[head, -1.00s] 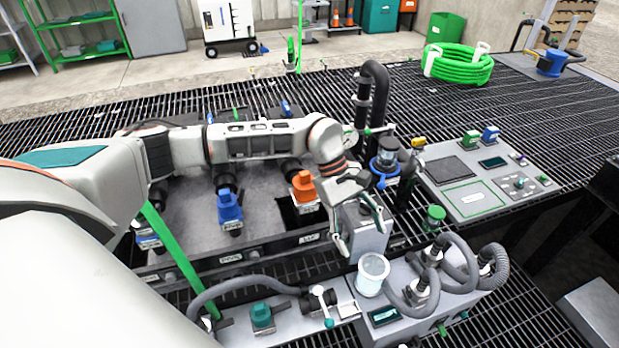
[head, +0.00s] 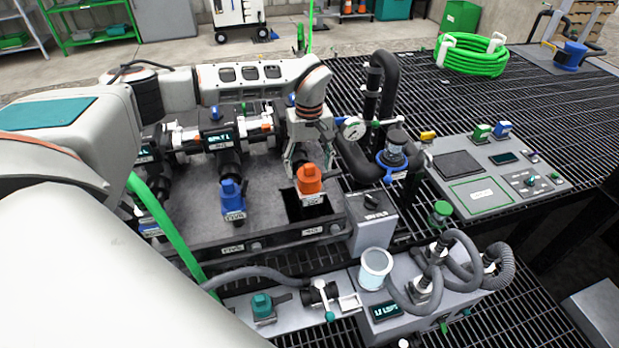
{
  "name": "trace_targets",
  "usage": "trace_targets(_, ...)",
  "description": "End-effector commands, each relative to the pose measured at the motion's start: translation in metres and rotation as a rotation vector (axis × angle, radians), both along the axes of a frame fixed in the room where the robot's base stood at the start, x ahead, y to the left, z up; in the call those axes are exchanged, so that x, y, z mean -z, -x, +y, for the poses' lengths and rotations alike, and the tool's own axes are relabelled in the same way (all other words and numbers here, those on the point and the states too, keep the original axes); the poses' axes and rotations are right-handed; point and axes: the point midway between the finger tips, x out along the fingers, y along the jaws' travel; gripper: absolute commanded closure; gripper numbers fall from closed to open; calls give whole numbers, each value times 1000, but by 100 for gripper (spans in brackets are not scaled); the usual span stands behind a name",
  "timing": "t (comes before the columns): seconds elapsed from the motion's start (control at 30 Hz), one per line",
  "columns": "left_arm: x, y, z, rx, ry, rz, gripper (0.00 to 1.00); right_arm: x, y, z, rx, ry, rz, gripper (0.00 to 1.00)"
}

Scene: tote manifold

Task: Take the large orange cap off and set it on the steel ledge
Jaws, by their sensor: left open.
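The large orange cap (head: 309,178) sits upright on a fitting at the right end of the grey manifold tray (head: 192,222), over a dark square opening. My left gripper (head: 308,165) points down at the cap from behind, its open fingers close to the cap's top and sides. I cannot tell whether they touch it. My right gripper is not in view.
A blue cap (head: 231,195) stands left of the orange one. A grey box (head: 372,222), a clear cup (head: 375,268) and grey hoses (head: 455,255) are right and front. A gauge (head: 354,128) and black pipes stand close right of my gripper. Open grating lies beyond.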

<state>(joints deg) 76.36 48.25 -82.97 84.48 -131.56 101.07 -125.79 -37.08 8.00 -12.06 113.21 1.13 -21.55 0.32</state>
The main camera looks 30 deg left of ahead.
Motion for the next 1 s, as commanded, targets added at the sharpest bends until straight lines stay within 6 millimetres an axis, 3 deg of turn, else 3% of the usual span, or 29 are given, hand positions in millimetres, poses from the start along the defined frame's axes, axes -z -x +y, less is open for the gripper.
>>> trace_targets(0.13,18,0,0,-1,2,1,35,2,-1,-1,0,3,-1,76)
trace_targets(0.43,20,-1,0,-1,1,-2,35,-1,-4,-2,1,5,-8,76)
trace_targets(0.6,20,-1,0,-1,1,-2,79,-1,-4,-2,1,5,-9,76)
trace_targets(1.0,17,-1,0,0,1,-3,80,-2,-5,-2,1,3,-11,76)
